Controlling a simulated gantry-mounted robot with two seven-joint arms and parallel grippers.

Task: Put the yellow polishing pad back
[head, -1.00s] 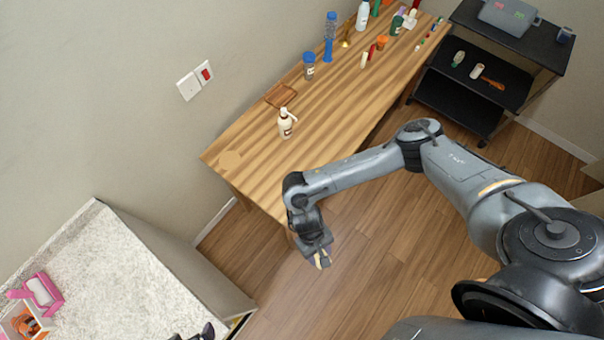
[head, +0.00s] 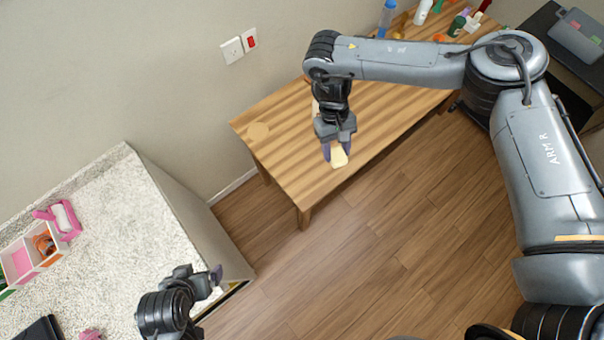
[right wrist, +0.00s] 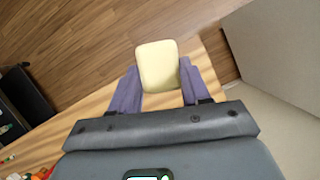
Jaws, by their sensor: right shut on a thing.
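The yellow polishing pad (head: 339,158) is a pale yellow block with rounded corners. My right gripper (head: 339,150) is shut on it, with the pad sticking out past the fingertips. In the head view they are over the near end of the wooden table (head: 300,180). The right wrist view shows the pad (right wrist: 158,65) between the purple fingers of that gripper (right wrist: 160,85), clear of other things. My left gripper (head: 215,277) is near the front edge of the speckled counter; its jaw gap is not clear.
Bottles stand at the table's far end, partly behind my right arm. The speckled counter (head: 125,230) holds a pink and white organiser (head: 20,262) and a pink tape holder (head: 62,218). Open floor lies between.

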